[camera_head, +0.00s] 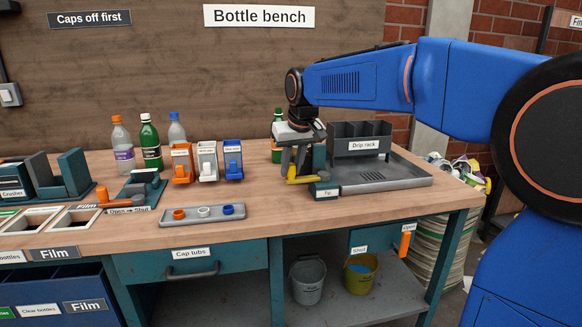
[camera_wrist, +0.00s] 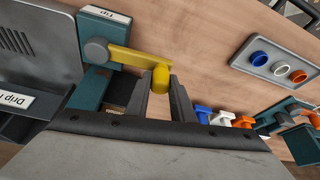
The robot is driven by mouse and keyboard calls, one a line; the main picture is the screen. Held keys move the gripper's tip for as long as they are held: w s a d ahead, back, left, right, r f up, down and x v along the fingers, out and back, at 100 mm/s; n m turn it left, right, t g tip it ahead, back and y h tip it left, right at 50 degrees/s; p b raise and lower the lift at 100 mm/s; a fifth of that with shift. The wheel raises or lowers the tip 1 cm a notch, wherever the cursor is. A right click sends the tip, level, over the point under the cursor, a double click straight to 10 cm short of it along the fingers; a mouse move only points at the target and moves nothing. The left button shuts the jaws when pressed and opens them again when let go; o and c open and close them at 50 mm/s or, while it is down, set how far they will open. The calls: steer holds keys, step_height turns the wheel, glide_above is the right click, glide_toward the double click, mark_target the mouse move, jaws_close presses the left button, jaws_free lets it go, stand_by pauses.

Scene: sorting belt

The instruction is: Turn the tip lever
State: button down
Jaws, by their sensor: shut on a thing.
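The yellow tip lever (camera_head: 304,180) is at the front left corner of the drip rack unit, beside the teal block labelled "Tip" (camera_head: 325,191). In the wrist view the lever's arm (camera_wrist: 128,58) runs from a grey pivot on the teal block (camera_wrist: 97,28) to a rounded yellow knob (camera_wrist: 160,76). My gripper (camera_wrist: 163,84) has its two dark fingers on either side of this knob and is shut on it. In the head view my gripper (camera_head: 296,165) comes down on the lever from above. The fingertips are partly hidden there.
The drip rack (camera_head: 358,145) stands on a grey tray (camera_head: 400,178) right of the lever. A green bottle (camera_head: 277,120) stands behind my gripper. Cap dispensers (camera_head: 207,165) and a tray of cap tubs (camera_head: 190,217) lie left. Bare wood lies in front of the lever.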

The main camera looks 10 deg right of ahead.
steer(key=s+d+n+g+y, duration=0.3)
steer(key=s+d+n, duration=0.6)
steer(key=n, duration=0.9)
steer(key=shift+s+d+g+y, duration=0.35)
steer(key=shift+d+g, duration=0.45)
steer(key=shift+g, duration=0.5)
steer(key=shift+n, duration=0.3)
steer(key=c, duration=1.5)
jaws_free()
steer(key=shift+c, duration=0.2)
steer(key=v, duration=1.7)
steer(key=shift+r, duration=0.3)
steer(key=shift+s, duration=0.15)
